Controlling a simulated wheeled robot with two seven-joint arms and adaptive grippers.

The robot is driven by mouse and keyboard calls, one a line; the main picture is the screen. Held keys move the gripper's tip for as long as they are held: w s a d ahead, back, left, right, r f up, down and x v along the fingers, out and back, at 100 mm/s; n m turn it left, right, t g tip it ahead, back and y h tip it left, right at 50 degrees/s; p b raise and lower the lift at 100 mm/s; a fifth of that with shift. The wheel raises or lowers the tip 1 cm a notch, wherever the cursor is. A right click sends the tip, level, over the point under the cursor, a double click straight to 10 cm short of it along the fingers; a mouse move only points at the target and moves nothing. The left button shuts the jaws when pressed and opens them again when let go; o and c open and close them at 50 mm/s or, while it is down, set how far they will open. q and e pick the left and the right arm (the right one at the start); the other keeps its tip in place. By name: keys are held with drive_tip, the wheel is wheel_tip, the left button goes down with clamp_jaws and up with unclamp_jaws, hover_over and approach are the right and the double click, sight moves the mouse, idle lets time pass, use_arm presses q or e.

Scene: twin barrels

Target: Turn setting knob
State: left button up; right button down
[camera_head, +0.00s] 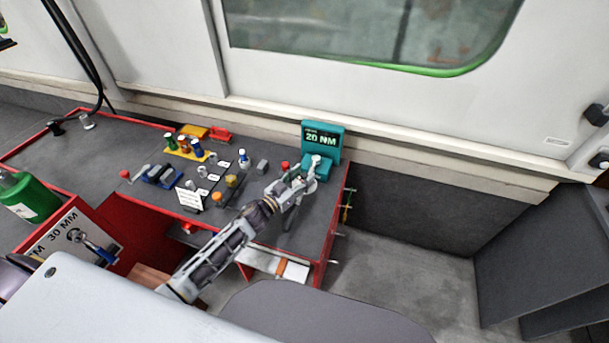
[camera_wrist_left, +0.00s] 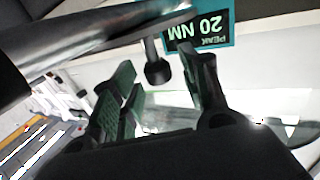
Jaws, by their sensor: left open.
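A teal tester (camera_head: 322,138) with a screen reading 20 NM stands at the right end of the dark bench. My left gripper (camera_head: 298,180) is just in front of it, its fingers open. In the left wrist view the tester's screen (camera_wrist_left: 204,29) appears upside down beyond the fingers (camera_wrist_left: 158,92). A small dark knob-like piece (camera_wrist_left: 157,69) on a short stem shows close to the gap between them; I cannot tell whether it touches a finger. A grey bar with a thick dark cylinder (camera_wrist_left: 60,45) crosses the upper left. I cannot identify the setting knob for certain.
Several small coloured parts stand left of the gripper, with a white card (camera_head: 190,199) and a blue block (camera_head: 160,175). A green bottle (camera_head: 28,195) is at far left. The wall rises behind the tester; the floor (camera_head: 410,240) right of the bench is clear.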

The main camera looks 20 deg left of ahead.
use_arm(q)
drive_tip(key=shift+w+d, duration=0.3)
drive_tip(key=shift+w, duration=0.25)
use_arm(e)
drive_tip(key=shift+d, duration=0.3)
